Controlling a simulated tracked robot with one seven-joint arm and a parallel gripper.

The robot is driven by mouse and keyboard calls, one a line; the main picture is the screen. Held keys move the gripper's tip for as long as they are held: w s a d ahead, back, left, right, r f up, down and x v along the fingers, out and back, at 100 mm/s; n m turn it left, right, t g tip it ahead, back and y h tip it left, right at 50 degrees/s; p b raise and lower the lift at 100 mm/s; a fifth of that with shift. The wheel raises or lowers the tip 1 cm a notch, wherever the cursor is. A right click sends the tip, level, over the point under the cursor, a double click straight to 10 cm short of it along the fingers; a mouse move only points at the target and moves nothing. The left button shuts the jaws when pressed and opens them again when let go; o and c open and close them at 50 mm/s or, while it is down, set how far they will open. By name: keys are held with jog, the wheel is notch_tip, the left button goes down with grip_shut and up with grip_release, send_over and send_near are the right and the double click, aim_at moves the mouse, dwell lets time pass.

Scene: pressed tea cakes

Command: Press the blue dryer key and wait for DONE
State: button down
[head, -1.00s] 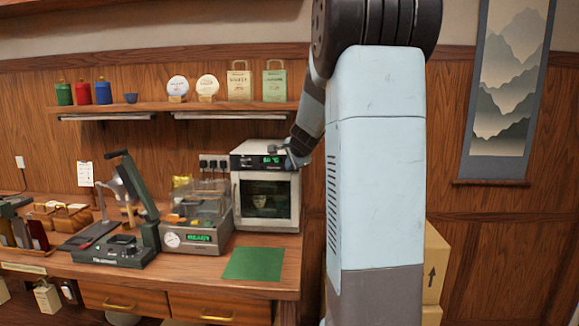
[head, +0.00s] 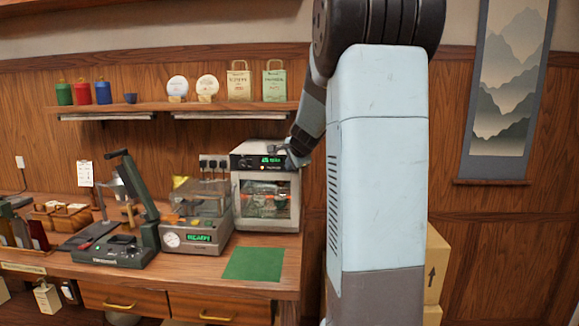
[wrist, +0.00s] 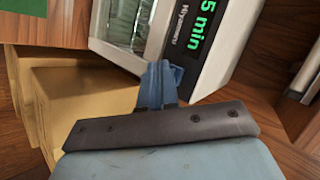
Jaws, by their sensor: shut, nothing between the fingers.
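The dryer (head: 238,206) is a white box with a dark top panel, a lit green display (head: 271,160) and a glass front window. It stands at the right end of the bench. In the wrist view the dryer (wrist: 230,60) shows close up, and its display (wrist: 200,30) reads a number ending in "5 min". My gripper (wrist: 158,68) is shut and empty, its blue fingertips at the front panel beside the display. I cannot tell whether they touch. The blue key is not clearly visible; the fingers probably cover it. In the head view my gripper (head: 294,158) is small at the panel's right end.
A scale-like machine (head: 197,240) with a clear cover stands left of the dryer, and a lever press (head: 115,250) further left. A green mat (head: 255,264) lies clear in front. Cardboard boxes (head: 437,270) stand behind my arm at right.

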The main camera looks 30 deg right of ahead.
jog(key=shift+s+a, duration=0.25)
jog(key=shift+s, duration=0.15)
jog(key=shift+s+a, duration=0.7)
jog(key=shift+s, duration=0.35)
jog(key=shift+s+a, duration=0.7)
jog(key=shift+s, duration=0.3)
